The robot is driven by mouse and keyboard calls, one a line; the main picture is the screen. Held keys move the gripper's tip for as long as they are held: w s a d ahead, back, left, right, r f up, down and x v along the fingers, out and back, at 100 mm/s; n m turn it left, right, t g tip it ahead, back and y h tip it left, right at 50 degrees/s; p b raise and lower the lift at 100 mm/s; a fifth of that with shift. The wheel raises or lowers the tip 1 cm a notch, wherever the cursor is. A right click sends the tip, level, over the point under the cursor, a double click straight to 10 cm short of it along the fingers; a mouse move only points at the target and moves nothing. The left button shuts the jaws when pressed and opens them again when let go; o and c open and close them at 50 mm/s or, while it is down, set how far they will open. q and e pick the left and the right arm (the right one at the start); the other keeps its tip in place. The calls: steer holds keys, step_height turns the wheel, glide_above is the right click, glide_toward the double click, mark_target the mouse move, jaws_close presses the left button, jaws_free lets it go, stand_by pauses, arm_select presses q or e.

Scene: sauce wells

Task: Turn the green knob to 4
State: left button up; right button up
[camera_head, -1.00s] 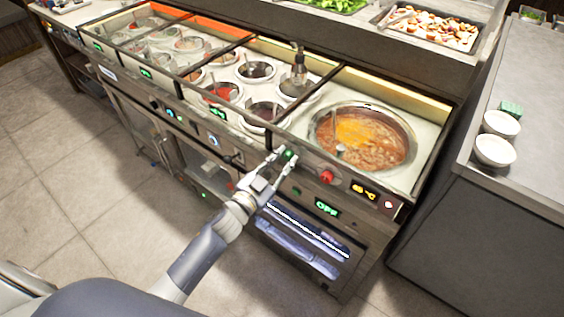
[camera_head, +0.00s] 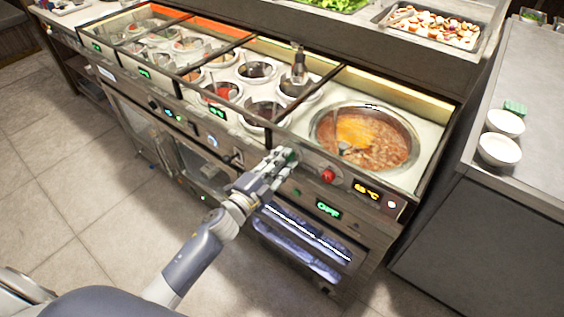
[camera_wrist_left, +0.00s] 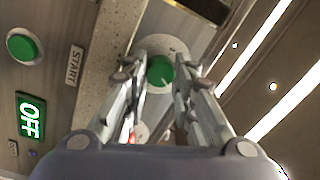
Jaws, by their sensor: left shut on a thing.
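The green knob (camera_wrist_left: 160,71) sits on a round pale plate on the front panel, with a small light mark on its face. My left gripper (camera_wrist_left: 160,84) has its two fingers on either side of the knob and is shut on it. In the head view my left gripper (camera_head: 281,158) reaches the panel below the soup well, and its fingers hide most of the green knob. I cannot read any numbers around the knob. My right gripper is not in view.
A red knob (camera_head: 327,176) is just right of the green one, beside a lit temperature display (camera_head: 367,190). A green OFF display (camera_head: 328,209) is below. A separate green button (camera_wrist_left: 24,46) is by the START label. The soup pot (camera_head: 412,140) is above.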

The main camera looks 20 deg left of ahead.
arm_select(q)
steer(key=shift+m, duration=0.7)
steer(key=o, duration=1.1)
steer(key=shift+d, duration=0.1)
steer(key=v, duration=0.8)
